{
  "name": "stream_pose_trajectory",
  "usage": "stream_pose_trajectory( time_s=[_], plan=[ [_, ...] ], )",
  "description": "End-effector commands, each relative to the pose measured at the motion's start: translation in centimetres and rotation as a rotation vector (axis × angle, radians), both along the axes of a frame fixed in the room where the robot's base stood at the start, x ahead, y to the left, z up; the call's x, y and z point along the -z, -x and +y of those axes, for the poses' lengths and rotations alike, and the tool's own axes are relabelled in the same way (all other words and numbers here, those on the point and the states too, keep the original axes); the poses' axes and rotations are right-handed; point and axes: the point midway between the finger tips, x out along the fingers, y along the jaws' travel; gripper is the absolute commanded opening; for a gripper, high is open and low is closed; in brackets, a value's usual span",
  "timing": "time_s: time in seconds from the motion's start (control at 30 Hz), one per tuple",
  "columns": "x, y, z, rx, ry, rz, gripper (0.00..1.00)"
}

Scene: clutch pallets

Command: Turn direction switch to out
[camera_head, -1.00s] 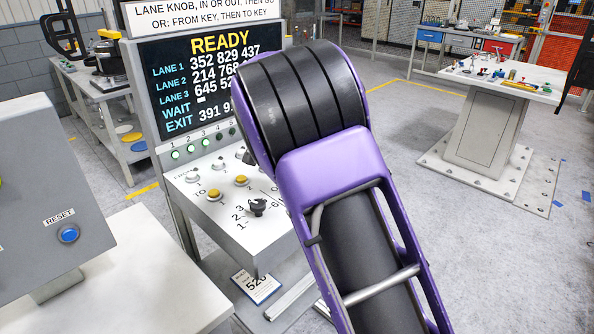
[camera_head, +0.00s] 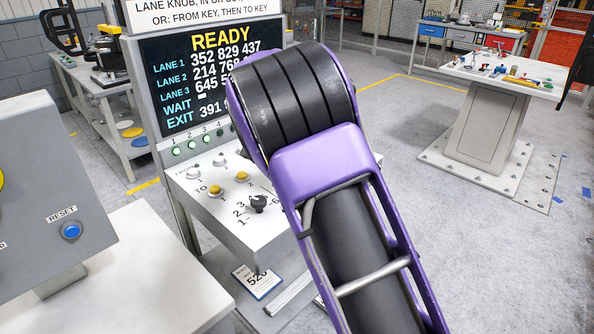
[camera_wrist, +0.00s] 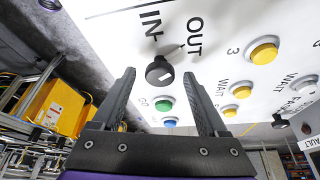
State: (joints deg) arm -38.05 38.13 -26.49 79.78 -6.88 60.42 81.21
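The direction switch (camera_wrist: 160,70), a round black knob with a small white mark, sits on the white panel below the printed labels IN and OUT in the wrist view. I cannot tell for sure which label it points to. My gripper (camera_wrist: 160,77) is open, with its two dark fingertips on either side of the switch in the picture. I see no clear contact with it. In the head view my purple arm hides the gripper and this switch. The white sloped control panel (camera_head: 210,226) shows left of the arm.
Near the switch are a green button (camera_wrist: 164,105), a blue button (camera_wrist: 170,122) and a yellow button (camera_wrist: 264,50). A black lane knob (camera_head: 258,203) is on the panel in the head view. The screen (camera_head: 190,85) reads READY. A grey RESET box (camera_head: 50,190) stands at left.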

Motion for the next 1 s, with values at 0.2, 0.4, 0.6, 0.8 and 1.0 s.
stream_pose_trajectory(
  time_s=[0.2, 0.4, 0.6, 0.8, 1.0],
  plan=[
    [0.0, 0.0, 0.0, -0.001, 0.000, 0.000, 0.76],
    [-1.6, 0.3, 0.6, -0.003, -0.001, -0.002, 0.76],
    [-5.8, 1.1, 2.1, -0.003, -0.002, -0.004, 0.76],
    [-10.4, 2.0, 3.8, -0.003, -0.003, -0.005, 0.76],
    [-14.0, 2.8, 5.1, -0.003, 0.000, -0.002, 0.76]
  ],
)
